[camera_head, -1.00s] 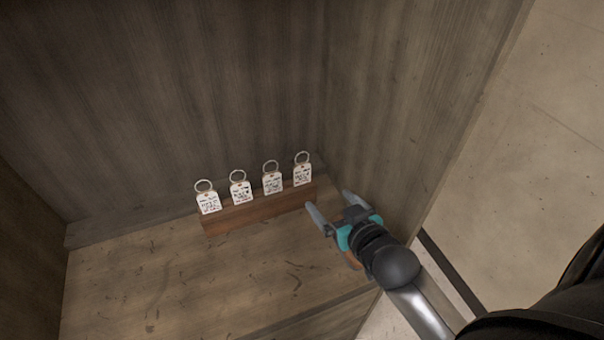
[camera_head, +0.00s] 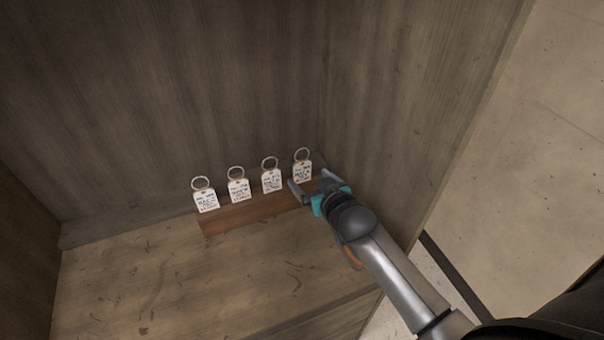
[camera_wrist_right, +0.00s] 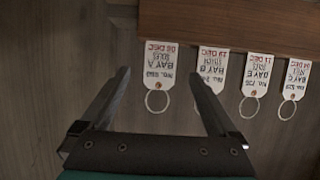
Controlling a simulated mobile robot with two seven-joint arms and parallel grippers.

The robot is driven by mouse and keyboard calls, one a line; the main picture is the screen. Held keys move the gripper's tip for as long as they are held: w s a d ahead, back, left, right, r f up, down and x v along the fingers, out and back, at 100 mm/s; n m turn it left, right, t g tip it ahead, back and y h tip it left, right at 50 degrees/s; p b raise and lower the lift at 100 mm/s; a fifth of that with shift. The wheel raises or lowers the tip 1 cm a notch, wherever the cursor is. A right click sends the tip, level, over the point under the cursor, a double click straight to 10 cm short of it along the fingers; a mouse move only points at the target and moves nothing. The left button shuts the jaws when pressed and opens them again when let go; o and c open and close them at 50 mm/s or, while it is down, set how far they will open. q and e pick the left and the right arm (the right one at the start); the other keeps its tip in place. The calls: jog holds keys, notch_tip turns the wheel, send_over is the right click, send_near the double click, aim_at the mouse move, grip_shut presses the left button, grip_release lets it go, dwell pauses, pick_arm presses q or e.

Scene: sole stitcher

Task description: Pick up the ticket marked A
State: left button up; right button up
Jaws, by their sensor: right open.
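The ticket marked A (camera_head: 302,173) is a white tag with a metal ring on top, at the right end of a row of tickets in the head view. In the right wrist view, ticket A (camera_wrist_right: 162,62) appears upside down at the left of the row, reading "BAY A". My right gripper (camera_head: 308,179) is open and empty, just in front of ticket A. In the right wrist view its fingertips (camera_wrist_right: 159,73) stand to either side of the tag; I cannot tell how much depth gap remains. My left gripper is not in view.
The other tickets, including one marked B (camera_wrist_right: 210,70), stand close beside ticket A in a brown wooden strip (camera_head: 240,217). The cabinet's back wall (camera_head: 180,90) is behind them and its side wall (camera_head: 400,110) is close to my right arm. The shelf's front (camera_head: 190,280) is clear.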

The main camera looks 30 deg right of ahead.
aim_at(303, 173)
jog(key=shift+b+x, duration=0.45)
jog(key=shift+x, duration=1.35)
jog(key=shift+s+f, duration=0.1)
jog(key=shift+c, duration=0.2)
jog(key=c, duration=1.4)
